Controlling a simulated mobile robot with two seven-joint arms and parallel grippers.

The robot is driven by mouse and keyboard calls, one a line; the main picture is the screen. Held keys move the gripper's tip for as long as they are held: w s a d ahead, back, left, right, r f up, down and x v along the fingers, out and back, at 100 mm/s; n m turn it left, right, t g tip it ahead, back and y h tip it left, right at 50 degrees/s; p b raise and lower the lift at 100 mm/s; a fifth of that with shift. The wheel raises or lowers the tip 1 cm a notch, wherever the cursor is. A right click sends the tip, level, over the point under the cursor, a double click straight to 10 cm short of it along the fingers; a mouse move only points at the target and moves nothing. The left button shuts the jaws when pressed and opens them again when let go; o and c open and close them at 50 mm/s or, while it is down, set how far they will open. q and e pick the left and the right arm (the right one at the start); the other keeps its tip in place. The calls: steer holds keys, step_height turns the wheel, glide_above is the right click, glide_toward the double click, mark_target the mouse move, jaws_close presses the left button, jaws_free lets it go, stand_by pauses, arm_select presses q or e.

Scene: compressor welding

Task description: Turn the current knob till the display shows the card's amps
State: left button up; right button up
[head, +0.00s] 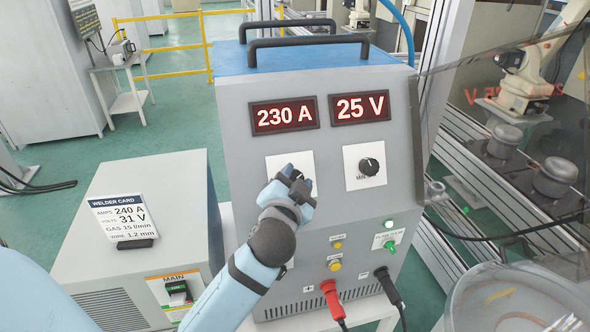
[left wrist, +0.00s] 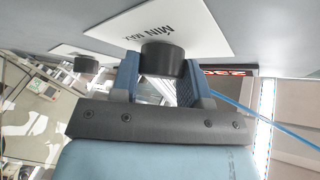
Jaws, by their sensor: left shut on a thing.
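The welder (head: 235,140) stands in the middle of the head view. Its current display (head: 285,116) reads 230 A and its voltage display (head: 360,107) reads 25 V. The welder card (head: 118,218) lists 240 A, 31 V, gas 15 l/min and wire 1.2 mm. My left gripper (head: 294,178) is at the dial below the current display and hides the knob there. In the left wrist view, its two fingers are on either side of the black current knob (left wrist: 162,58), shut on it. The voltage knob (head: 369,166) is free, to the right. My right gripper is out of view.
A grey box (head: 150,180) with a MAIN switch (head: 178,290) stands left of the welder. Red (head: 333,300) and black (head: 388,287) cable plugs are at the panel's bottom. A clear screen and a bench with metal compressors (head: 555,177) are on the right.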

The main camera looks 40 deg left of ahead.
arm_select(q)
steer(key=shift+m+h, duration=0.7)
steer(key=shift+m, duration=0.3)
steer(key=o, duration=0.9)
